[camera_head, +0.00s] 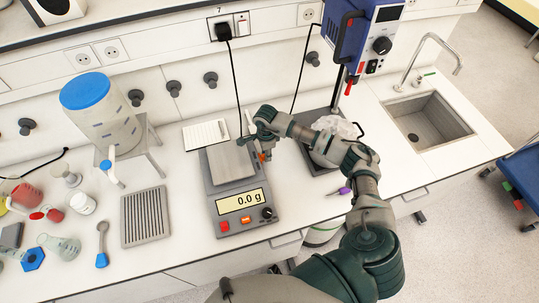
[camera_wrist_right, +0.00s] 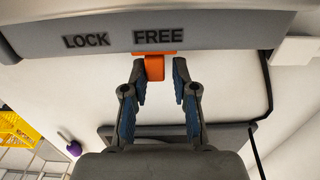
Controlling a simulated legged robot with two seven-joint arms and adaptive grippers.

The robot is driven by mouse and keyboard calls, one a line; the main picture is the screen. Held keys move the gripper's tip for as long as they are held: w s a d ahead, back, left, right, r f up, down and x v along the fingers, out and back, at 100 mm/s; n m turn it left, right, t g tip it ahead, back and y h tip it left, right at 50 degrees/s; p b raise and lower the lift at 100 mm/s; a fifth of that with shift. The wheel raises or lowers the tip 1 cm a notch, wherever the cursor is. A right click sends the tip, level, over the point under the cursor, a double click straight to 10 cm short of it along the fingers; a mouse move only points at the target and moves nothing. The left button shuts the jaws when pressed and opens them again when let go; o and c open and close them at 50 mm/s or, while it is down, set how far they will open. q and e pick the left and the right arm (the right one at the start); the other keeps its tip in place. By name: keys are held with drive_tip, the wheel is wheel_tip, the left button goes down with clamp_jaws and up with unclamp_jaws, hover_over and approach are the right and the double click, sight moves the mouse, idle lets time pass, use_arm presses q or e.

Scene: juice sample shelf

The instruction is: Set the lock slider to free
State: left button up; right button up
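The balance (camera_head: 238,206) stands on the bench with its display reading 0.0 g. Its side wall in the wrist view carries the words LOCK and FREE (camera_wrist_right: 158,37). The orange lock slider (camera_wrist_right: 155,68) sits directly under FREE; a bit of orange also shows beside the pan in the head view (camera_head: 262,157). My right gripper (camera_wrist_right: 160,73) is open, with one fingertip on each side of the slider and a visible gap to it on both sides. In the head view my right gripper (camera_head: 251,141) is at the balance's right side. My left gripper is not in view.
A notepad (camera_head: 206,133) lies behind the balance, and a black cable hangs near the hand. A blue stirrer unit (camera_head: 352,45) stands to the right, with a sink (camera_head: 428,120) beyond.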

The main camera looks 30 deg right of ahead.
drive_tip(key=shift+o, duration=1)
drive_tip(key=shift+w+a+r, duration=0.1)
drive_tip(key=shift+w+a, duration=0.1)
drive_tip(key=shift+w, duration=0.05)
drive_tip(key=shift+a, duration=0.1)
drive_tip(key=shift+s, duration=0.1)
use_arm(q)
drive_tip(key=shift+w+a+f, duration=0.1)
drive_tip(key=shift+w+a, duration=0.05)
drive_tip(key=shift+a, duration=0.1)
use_arm(e)
wheel_tip(320, 180, up, 12)
drive_tip(key=shift+a, duration=0.2)
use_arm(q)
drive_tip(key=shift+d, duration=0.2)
use_arm(e)
drive_tip(key=shift+d, duration=0.3)
drive_tip(key=shift+f, duration=0.2)
